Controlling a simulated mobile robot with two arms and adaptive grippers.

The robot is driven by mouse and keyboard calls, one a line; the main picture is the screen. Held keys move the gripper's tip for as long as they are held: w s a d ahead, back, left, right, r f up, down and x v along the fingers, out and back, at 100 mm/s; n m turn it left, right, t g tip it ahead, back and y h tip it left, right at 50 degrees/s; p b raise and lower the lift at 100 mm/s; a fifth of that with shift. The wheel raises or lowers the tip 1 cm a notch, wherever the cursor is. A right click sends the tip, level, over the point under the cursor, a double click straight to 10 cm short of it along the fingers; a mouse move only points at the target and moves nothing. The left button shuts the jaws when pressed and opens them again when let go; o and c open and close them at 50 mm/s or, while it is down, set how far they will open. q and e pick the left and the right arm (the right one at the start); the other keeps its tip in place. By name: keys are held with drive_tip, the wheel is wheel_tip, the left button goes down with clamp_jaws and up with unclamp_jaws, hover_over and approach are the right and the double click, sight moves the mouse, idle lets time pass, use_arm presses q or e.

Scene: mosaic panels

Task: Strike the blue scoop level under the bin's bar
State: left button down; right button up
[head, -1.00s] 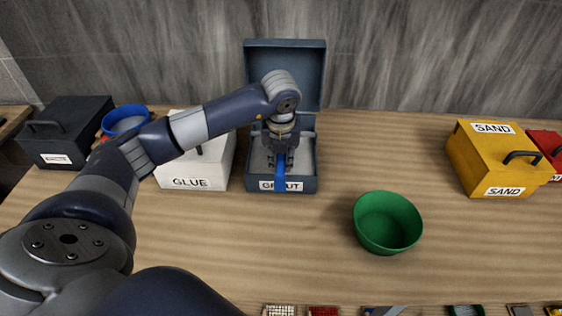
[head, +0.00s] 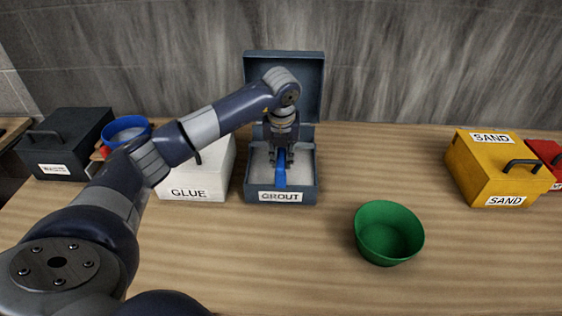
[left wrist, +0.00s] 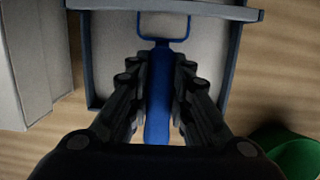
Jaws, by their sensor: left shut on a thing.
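The blue scoop (head: 281,172) is over the open grout bin (head: 309,190), its handle toward the bin's front. My left gripper (head: 281,148) is shut on the handle; in the left wrist view the handle (left wrist: 158,105) runs between the fingers (left wrist: 158,85). The scoop's square head (left wrist: 165,40) lies just on the near side of the bar (left wrist: 215,10) that crosses the bin. Its far edge meets or slips under the bar; I cannot tell which. The scoop's inside looks grey like the grout (left wrist: 110,50). My right gripper is not in view.
The bin's raised lid (head: 308,75) stands behind. A white glue box (head: 205,185) is close on the left, with a blue bowl (head: 125,128) and black box (head: 60,145) beyond. A green bowl (head: 388,235) stands front right, a yellow sand box (head: 490,165) farther right.

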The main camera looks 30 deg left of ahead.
sight(281, 164)
use_arm(q)
drive_tip(key=shift+w+a+r, duration=0.25)
drive_tip(key=shift+w+a, duration=0.05)
drive_tip(key=shift+w, duration=0.1)
drive_tip(key=shift+f, duration=0.25)
drive_tip(key=shift+s+d+f, duration=0.1)
drive_tip(key=shift+s, duration=0.05)
drive_tip(key=shift+s+d, duration=0.45)
drive_tip(key=shift+s, duration=0.25)
drive_tip(key=shift+s+d, duration=0.3)
drive_tip(key=shift+s, duration=0.25)
drive_tip(key=shift+s+d, duration=0.35)
drive_tip(key=shift+s, duration=0.2)
drive_tip(key=shift+s+d, duration=0.55)
drive_tip(key=shift+s, duration=0.35)
drive_tip(key=shift+w+p+v, duration=0.15)
drive_tip(key=shift+p+v, duration=0.5)
drive_tip(key=shift+v, duration=0.3)
drive_tip(key=shift+w+p+v, duration=0.15)
drive_tip(key=shift+p+v, duration=0.5)
drive_tip(key=shift+v, duration=0.25)
drive_tip(key=shift+a+r+p, duration=0.2)
drive_tip(key=shift+r+p, duration=0.15)
drive_tip(key=shift+r, duration=0.4)
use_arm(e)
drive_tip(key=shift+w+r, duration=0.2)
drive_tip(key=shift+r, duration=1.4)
